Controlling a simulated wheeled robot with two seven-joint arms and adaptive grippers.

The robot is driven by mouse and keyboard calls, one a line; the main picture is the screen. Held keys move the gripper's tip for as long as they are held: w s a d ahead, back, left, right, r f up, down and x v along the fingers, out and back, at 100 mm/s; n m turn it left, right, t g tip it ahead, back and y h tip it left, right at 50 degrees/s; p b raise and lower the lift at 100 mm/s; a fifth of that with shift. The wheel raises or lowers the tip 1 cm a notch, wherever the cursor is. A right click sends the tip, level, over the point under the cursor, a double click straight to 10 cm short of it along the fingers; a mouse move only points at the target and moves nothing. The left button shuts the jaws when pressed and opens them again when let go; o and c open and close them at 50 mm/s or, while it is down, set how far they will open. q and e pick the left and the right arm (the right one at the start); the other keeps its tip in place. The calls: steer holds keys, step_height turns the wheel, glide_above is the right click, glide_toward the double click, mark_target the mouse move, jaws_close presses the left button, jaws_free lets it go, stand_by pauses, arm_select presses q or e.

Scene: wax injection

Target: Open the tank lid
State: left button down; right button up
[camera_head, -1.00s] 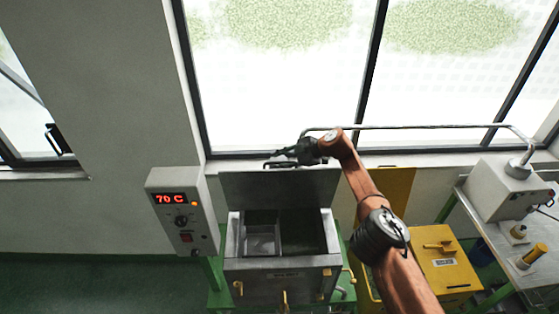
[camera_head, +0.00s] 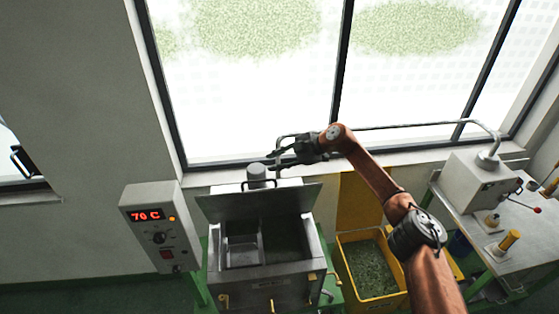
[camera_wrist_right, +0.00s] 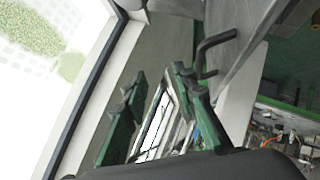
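The grey metal tank (camera_head: 265,291) stands at the lower middle of the head view, with its top open. Its lid (camera_head: 225,207) stands raised at the back edge. The dark lid handle (camera_wrist_right: 211,48) shows in the right wrist view, beside my fingers and not between them. My right gripper (camera_head: 283,158) is above and behind the lid, apart from it. Its two green fingers (camera_wrist_right: 152,108) are spread in the right wrist view, with nothing held between them. My left gripper is not in view.
A control box (camera_head: 150,218) reading 70 C stands left of the tank. A yellow crate (camera_head: 343,241) with green granules is right of it, partly behind my right arm. A grey machine (camera_head: 478,188) stands on a table at the right. Windows are behind the tank.

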steer(key=shift+v, duration=1)
steer(key=shift+s, duration=0.1)
